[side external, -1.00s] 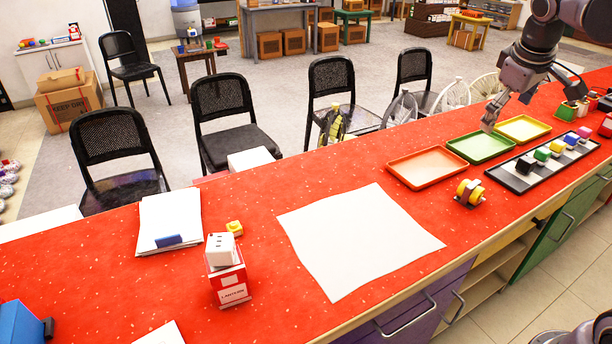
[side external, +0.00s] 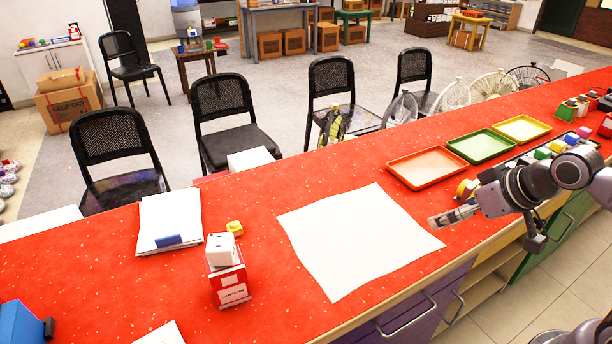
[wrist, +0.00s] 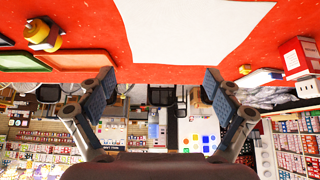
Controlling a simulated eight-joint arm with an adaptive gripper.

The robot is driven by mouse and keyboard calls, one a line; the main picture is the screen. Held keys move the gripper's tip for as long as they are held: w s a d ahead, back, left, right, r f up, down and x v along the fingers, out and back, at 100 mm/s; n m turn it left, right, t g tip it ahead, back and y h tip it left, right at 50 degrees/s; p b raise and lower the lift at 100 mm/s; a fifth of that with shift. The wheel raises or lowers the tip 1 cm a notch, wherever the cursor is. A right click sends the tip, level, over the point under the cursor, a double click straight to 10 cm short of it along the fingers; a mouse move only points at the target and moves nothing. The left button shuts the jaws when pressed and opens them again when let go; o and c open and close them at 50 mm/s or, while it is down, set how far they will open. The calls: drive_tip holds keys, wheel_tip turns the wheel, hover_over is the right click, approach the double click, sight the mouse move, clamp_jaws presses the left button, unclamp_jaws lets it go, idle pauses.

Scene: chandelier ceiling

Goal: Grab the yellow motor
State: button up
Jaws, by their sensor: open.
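The yellow motor, a squat yellow cylinder with dark parts, stands on the red table in front of the orange tray. In the side external view the yellow motor (side external: 464,188) is mostly hidden behind my arm. In the wrist view the yellow motor (wrist: 43,35) is at the upper left, outside my fingers. My gripper (side external: 437,221) is over the table to the left of the motor, close to the right corner of the white sheet. It is open, and the wrist view shows nothing between its fingers (wrist: 159,82).
Orange (side external: 424,169), green (side external: 482,146) and yellow (side external: 522,128) trays stand behind the motor. A white sheet (side external: 355,240) lies mid-table. A red and white lantern box (side external: 230,285) and a small yellow block (side external: 235,228) are further left.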

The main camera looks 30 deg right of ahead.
drive_tip(key=m+g+h, duration=0.4)
drive_tip(key=m+g, duration=0.3)
drive_tip(key=m, duration=0.9)
approach(474, 184)
drive_tip(key=shift+x, duration=5.4)
drive_tip(key=shift+a, duration=0.1)
drive_tip(key=shift+h, duration=0.3)
drive_tip(key=c, duration=1.8)
drive_tip(key=shift+r, duration=0.1)
